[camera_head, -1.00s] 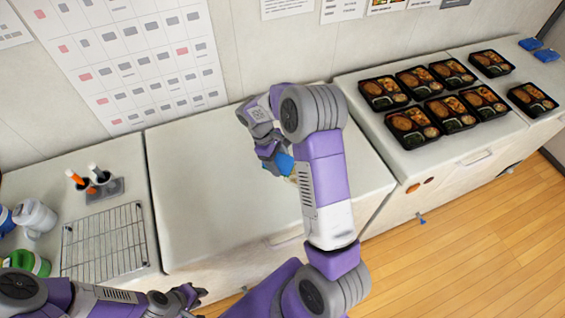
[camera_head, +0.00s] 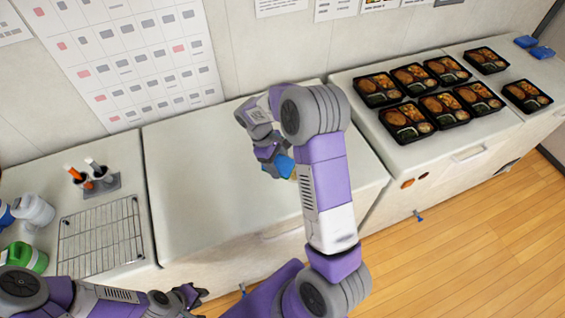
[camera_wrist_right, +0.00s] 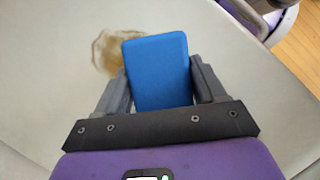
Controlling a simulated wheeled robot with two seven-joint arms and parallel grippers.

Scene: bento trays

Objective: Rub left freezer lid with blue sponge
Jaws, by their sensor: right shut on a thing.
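The left freezer lid (camera_head: 200,190) is a pale flat top in the middle of the head view. My right gripper (camera_head: 272,158) is over its right part and is shut on the blue sponge (camera_head: 283,165). In the right wrist view the sponge (camera_wrist_right: 157,70) sits between both fingers of the gripper (camera_wrist_right: 160,90). A brown ring-shaped stain (camera_wrist_right: 112,50) shows on the pale lid, just beyond and left of the sponge, partly hidden by it. Whether the sponge touches the lid is unclear. My left gripper (camera_head: 190,295) is low in the head view, in front of the freezer; its fingers are too small to judge.
Several bento trays (camera_head: 440,105) stand on the right freezer lid (camera_head: 352,92). Blue items (camera_head: 540,52) lie at the far right. A wire rack (camera_head: 100,240), a holder with two handled tools (camera_head: 95,183) and bottles (camera_head: 30,215) stand on the left. The left lid is otherwise clear.

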